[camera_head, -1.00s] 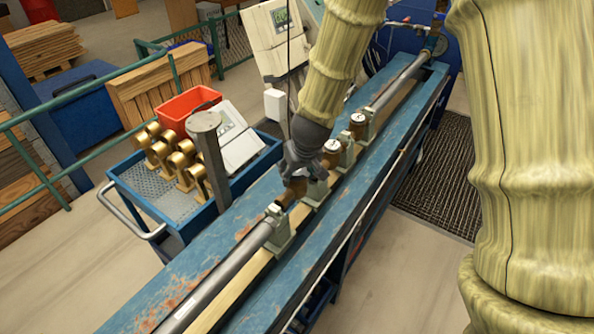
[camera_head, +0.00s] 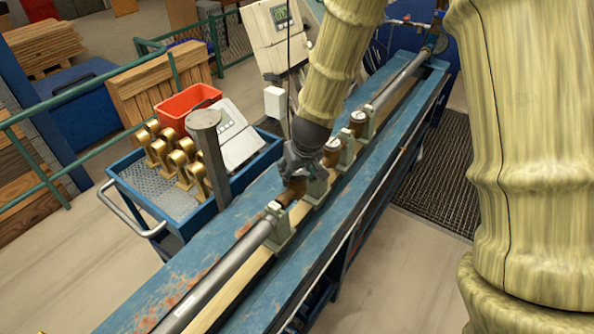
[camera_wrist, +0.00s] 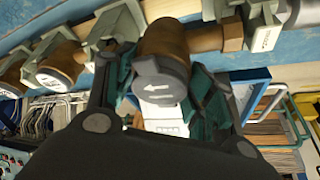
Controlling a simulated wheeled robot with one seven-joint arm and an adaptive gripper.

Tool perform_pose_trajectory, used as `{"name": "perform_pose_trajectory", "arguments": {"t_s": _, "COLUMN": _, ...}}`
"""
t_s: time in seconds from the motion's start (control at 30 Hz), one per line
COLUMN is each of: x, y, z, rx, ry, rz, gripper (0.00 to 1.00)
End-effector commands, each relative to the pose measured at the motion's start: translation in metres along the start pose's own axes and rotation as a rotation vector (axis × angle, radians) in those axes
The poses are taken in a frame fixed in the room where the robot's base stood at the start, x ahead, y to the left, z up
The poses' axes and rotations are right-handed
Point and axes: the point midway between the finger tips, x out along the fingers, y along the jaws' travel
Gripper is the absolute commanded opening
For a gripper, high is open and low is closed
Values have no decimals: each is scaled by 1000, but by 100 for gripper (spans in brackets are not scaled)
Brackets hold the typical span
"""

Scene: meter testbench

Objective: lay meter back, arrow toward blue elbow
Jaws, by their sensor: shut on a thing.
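The meter is a brown brass body with a dark round lid that bears a white arrow. In the wrist view the meter (camera_wrist: 163,60) sits between the fingers of my gripper (camera_wrist: 165,95), which is shut on it. There the arrow points left in the picture. In the head view my gripper (camera_head: 298,172) is at the pipe line on the bench, and the meter (camera_head: 292,192) shows just below it, mostly hidden. Its body appears level with the clamps; whether it rests on them I cannot tell. The blue elbow (camera_head: 437,20) seems to be at the far end of the line.
Two other meters (camera_head: 358,118) (camera_head: 333,146) stand in the line beyond my gripper. A grey clamp (camera_head: 279,224) holds the near pipe (camera_head: 215,287). A blue cart (camera_head: 122,187) with several brass fittings (camera_head: 180,160) and a red bin (camera_head: 190,105) stands left of the bench (camera_head: 250,205).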

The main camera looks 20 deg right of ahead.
Motion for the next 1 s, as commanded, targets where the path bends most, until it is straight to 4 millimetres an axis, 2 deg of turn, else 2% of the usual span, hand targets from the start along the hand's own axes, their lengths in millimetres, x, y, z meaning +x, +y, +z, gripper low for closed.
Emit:
{"name": "perform_pose_trajectory", "arguments": {"t_s": 0.6, "x": 20, "y": 0, "z": 8, "rx": 1, "ry": 1, "rz": -1, "gripper": 0}}
{"name": "perform_pose_trajectory", "arguments": {"t_s": 1.0, "x": 20, "y": 0, "z": 8, "rx": 0, "ry": 1, "rz": 0, "gripper": 0}}
